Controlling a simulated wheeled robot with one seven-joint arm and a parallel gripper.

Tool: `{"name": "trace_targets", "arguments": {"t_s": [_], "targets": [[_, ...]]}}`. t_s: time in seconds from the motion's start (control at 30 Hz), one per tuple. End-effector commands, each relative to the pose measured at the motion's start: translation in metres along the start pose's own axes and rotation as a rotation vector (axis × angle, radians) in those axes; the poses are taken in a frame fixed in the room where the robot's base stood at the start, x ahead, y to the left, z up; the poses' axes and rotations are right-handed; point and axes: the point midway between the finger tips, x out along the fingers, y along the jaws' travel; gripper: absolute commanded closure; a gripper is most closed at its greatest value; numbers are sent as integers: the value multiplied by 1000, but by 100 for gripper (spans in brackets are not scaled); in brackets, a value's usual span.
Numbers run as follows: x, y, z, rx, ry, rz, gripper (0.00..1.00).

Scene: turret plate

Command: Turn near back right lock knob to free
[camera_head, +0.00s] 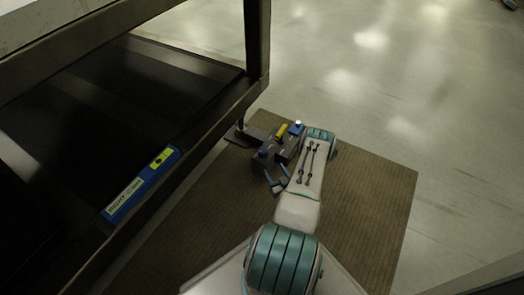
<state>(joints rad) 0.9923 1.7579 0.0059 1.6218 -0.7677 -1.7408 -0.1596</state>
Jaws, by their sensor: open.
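A dark mechanism (274,151) with blue and yellow parts shows at the frame's lower corner, close to the end of my arm. It has a yellow piece (281,131), a blue piece with a white top (297,127) and a rounded blue piece (263,153). I cannot tell which part, if any, is the near back right lock knob. My gripper (276,180) seems to be beside this cluster, with blue-tipped fingers open and nothing visible between them. My arm hides part of the area, and the details are too small to tell contact.
A dark metal frame (257,45) with a post and a long lower rail fills the left. A blue label with a yellow-green patch (162,158) is on it. A brown ribbed mat (375,205) lies under my arm.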

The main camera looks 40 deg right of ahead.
Motion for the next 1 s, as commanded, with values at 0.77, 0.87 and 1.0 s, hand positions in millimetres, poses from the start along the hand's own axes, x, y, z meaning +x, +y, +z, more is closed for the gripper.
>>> {"name": "trace_targets", "arguments": {"t_s": [0.77, 0.87, 1.0], "targets": [[126, -2, 1, 0, 0, -3, 40], [128, -2, 0, 0, -1, -3, 40], [128, -2, 0, 0, -2, -3, 40]]}}
